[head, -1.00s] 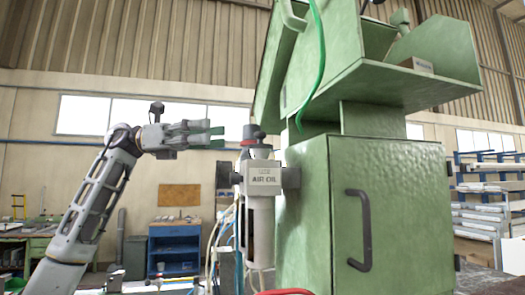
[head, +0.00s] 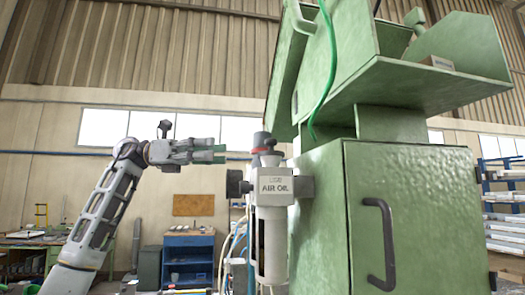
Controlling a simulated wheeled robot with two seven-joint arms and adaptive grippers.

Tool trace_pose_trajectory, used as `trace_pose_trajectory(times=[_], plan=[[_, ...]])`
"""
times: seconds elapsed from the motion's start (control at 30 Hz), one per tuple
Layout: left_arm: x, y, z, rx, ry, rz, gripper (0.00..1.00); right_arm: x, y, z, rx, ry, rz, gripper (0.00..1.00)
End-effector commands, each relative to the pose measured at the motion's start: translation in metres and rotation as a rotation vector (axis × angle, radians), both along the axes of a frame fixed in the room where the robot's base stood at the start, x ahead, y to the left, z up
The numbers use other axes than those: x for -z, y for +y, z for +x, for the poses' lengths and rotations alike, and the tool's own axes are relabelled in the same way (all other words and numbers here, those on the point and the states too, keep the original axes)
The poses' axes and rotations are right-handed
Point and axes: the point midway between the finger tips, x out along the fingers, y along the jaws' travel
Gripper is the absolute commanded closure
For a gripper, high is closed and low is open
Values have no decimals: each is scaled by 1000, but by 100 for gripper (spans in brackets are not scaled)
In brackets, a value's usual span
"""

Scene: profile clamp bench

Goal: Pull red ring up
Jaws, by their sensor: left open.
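A red ring (head: 259,150) shows as a thin band under the grey knob (head: 262,139) on top of the air-oil unit. The unit (head: 272,187) has a white block labelled AIR OIL and is fixed to the left side of the green machine. My left gripper (head: 222,153) is open and empty. It points right, with its fingertips a short way left of the knob, at about the ring's height. I see a gap between them in the picture, but depth is hard to judge. My right gripper is not in view.
The green machine cabinet (head: 425,215) with a dark handle (head: 383,245) fills the right side. A green hose (head: 333,75) hangs from above, and pale hoses (head: 233,245) run beside the unit. A blue cabinet (head: 188,255) stands far behind.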

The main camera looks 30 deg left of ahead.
Motion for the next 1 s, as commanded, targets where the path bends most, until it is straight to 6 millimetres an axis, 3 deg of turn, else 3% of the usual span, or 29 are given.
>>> trace_pose_trajectory(times=[0.8,1.0], plan=[[0,-101,26,2,1,1,44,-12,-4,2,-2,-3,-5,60],[0,-116,30,1,1,0,44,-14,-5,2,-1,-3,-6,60]])
